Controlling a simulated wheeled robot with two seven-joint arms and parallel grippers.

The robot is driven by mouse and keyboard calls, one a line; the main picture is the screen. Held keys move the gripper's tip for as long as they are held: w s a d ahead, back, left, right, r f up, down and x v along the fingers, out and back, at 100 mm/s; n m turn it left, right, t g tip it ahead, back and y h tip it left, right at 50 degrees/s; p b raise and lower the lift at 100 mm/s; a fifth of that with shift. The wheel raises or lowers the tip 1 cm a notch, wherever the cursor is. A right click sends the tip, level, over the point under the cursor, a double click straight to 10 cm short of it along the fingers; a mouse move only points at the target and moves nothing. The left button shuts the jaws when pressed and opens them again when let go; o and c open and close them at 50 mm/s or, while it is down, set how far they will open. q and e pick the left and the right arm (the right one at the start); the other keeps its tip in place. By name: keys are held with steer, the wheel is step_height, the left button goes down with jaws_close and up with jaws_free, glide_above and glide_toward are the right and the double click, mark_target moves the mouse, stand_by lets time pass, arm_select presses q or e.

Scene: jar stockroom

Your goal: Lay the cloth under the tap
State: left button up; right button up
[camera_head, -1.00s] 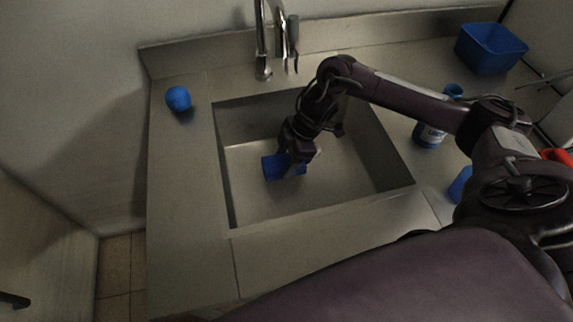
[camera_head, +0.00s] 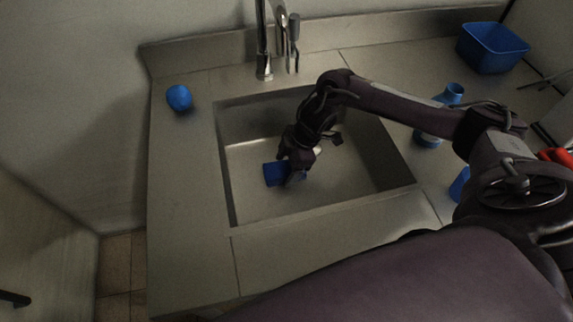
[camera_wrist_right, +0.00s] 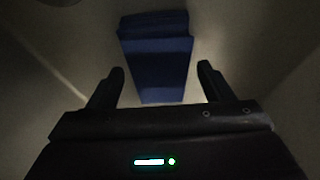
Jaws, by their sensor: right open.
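The blue cloth (camera_head: 274,174) lies in the sink basin (camera_head: 345,195), towards its left side, partly hidden by my right gripper in the head view. In the right wrist view the folded cloth (camera_wrist_right: 156,62) lies ahead of and between the fingertips. My right gripper (camera_head: 296,172) reaches down into the basin over the cloth's right part. Its two fingers, also in the right wrist view (camera_wrist_right: 161,80), are apart with the cloth not clamped. The tap (camera_head: 264,66) stands behind the basin's back rim. My left gripper is out of view.
A round blue object (camera_head: 179,98) sits on the counter left of the basin. A blue tub (camera_head: 491,50) stands at the back right. A blue-topped bottle (camera_head: 452,92) is right of the basin, partly behind my arm.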

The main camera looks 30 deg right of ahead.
steer(key=v, duration=1.2)
steer(key=shift+d+r, duration=0.1)
steer(key=shift+r, duration=0.1)
